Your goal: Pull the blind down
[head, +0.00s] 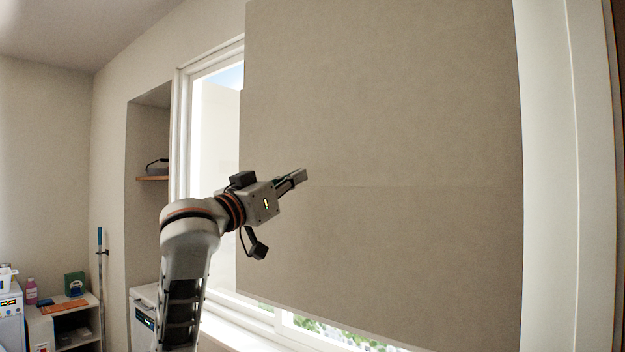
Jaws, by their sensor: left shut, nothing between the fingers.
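A large beige blind (400,140) hangs in front of the window and covers most of it. Its lower edge slopes across the picture near the bottom, with a strip of glass and greenery showing below it. My left gripper (302,175) is shut and empty, in front of the left part of the blind at about mid-height, above its lower edge. I cannot tell whether the fingertips touch the blind. No cord or handle shows on the blind. My right gripper is not in view.
The white window frame (181,130) stands left of the blind, and a pale sill (235,335) runs below. A niche with a wooden shelf (153,178) is further left. A low shelf unit (75,325) with bottles and boxes stands at the lower left.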

